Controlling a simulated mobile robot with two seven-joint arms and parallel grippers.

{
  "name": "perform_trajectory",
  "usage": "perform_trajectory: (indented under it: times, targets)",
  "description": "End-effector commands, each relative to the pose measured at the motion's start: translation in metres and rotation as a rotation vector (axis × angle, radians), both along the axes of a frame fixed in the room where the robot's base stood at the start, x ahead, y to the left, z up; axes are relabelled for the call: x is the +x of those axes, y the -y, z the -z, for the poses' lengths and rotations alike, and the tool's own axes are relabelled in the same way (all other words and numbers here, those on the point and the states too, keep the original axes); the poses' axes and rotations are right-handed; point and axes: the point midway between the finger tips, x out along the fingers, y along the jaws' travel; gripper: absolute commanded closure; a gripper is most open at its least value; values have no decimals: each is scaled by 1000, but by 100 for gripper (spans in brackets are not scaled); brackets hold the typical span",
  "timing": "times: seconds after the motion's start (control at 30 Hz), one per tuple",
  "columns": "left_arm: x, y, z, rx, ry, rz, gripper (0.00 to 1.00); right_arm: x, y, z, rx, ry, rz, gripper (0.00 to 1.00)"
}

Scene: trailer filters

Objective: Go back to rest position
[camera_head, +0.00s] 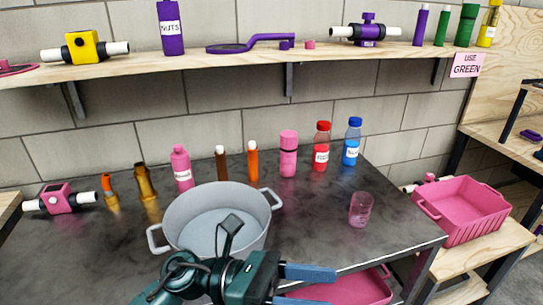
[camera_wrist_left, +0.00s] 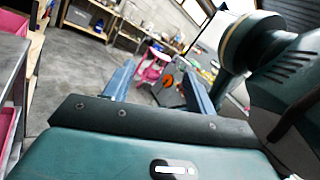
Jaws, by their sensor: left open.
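My left gripper (camera_head: 322,287) is low in the head view, in front of the dark table's right front edge. Its two blue fingers are apart and nothing shows between them. The left wrist view shows the same gripper (camera_wrist_left: 157,76) open and empty, with the room's floor and far furniture beyond it. My left arm overlaps the front of a grey two-handled pot (camera_head: 176,220), which looks empty inside. My right gripper is in neither view.
The dark table (camera_head: 100,240) holds several bottles and filter parts along its back. A pink translucent cup (camera_head: 360,209) stands right of the pot. A pink crate (camera_head: 462,208) is at the right. A wooden shelf (camera_head: 350,52) runs above.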

Motion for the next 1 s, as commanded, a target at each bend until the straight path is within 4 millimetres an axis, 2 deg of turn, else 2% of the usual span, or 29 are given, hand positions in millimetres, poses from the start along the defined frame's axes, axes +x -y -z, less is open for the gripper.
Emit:
perform_trajectory:
  times: [0.03, 0.07, 0.17, 0.27, 0.33, 0.43, 0.5, 0.6, 0.7, 0.73, 0.83, 1.0]
  targets:
    - [11, -5, -13, -111, -237, -85, 44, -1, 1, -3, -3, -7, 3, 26]
    - [20, -11, -17, -175, -377, -133, 44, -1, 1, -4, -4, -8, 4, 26]
    - [56, -41, -12, -384, -853, -284, 44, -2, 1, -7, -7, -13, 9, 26]
    - [82, -83, 27, -595, -1341, -425, 44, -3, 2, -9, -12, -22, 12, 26]
    - [88, -114, 70, -750, -1674, -518, 44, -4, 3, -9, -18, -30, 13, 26]
    - [73, -150, 135, -951, -2078, -631, 44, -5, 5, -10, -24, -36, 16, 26]
    - [53, -168, 173, -1078, -2305, -694, 44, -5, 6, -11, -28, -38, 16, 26]
    - [22, -185, 214, -1227, -2545, -764, 44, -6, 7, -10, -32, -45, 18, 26]
    - [-3, -194, 239, -1329, -2694, -810, 44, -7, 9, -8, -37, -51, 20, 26]
    - [-9, -196, 244, 1343, 2710, 816, 44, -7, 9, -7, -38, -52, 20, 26]
    - [-20, -198, 253, 1323, 2646, 797, 44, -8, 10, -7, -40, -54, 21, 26]
    - [-20, -198, 253, 1322, 2643, 795, 44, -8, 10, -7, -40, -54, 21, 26]
